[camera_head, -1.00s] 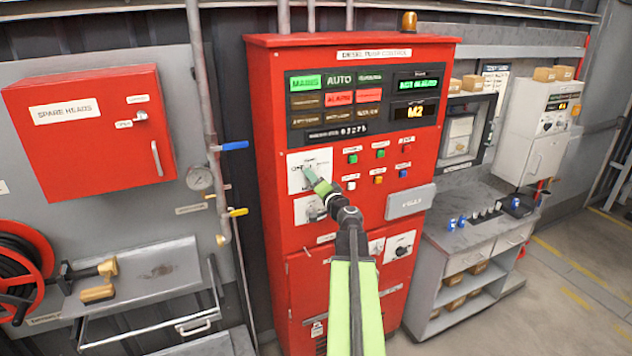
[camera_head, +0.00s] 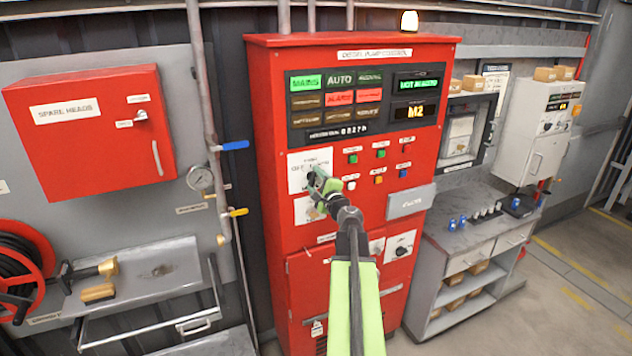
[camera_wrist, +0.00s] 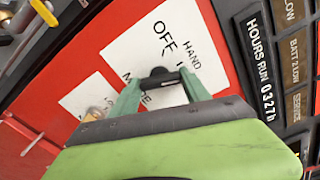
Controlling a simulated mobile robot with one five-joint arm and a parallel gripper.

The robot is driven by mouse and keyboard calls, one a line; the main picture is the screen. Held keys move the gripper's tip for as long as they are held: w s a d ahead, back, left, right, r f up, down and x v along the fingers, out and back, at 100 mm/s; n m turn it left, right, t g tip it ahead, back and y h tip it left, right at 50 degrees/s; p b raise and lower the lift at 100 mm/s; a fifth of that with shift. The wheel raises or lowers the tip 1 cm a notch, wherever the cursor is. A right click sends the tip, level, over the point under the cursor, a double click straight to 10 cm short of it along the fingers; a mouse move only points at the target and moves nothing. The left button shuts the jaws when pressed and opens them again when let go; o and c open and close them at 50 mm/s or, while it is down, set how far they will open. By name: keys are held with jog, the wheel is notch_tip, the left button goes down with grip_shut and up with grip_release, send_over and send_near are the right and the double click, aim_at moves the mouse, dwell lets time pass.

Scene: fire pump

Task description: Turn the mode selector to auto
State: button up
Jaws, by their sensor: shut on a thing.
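The mode selector (camera_wrist: 158,75) is a small black knob on a white plate (camera_wrist: 172,42) marked HAND and OFF, with MODE below. My gripper (camera_wrist: 160,84) is shut on the knob, with one green finger on each side of it. The rest of the plate's lettering is hidden behind my gripper. In the head view my gripper (camera_head: 316,180) is at the same white plate (camera_head: 303,163) on the red pump cabinet and covers the knob. The AUTO tile (camera_head: 340,79) is dark, and the green MAINS tile (camera_head: 306,82) is lit.
A second white plate with a switch (camera_head: 305,210) sits just below. Coloured buttons (camera_head: 379,154) are to the right, and a grey box (camera_head: 410,202) juts from the cabinet at lower right. Pipes with blue and yellow levers (camera_head: 235,145) stand to the left.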

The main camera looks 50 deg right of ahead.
jog(key=m, duration=0.5)
jog(key=shift+f+m, duration=0.1)
jog(key=shift+m, duration=0.2)
dwell(0.4)
jog(key=o, duration=1.4)
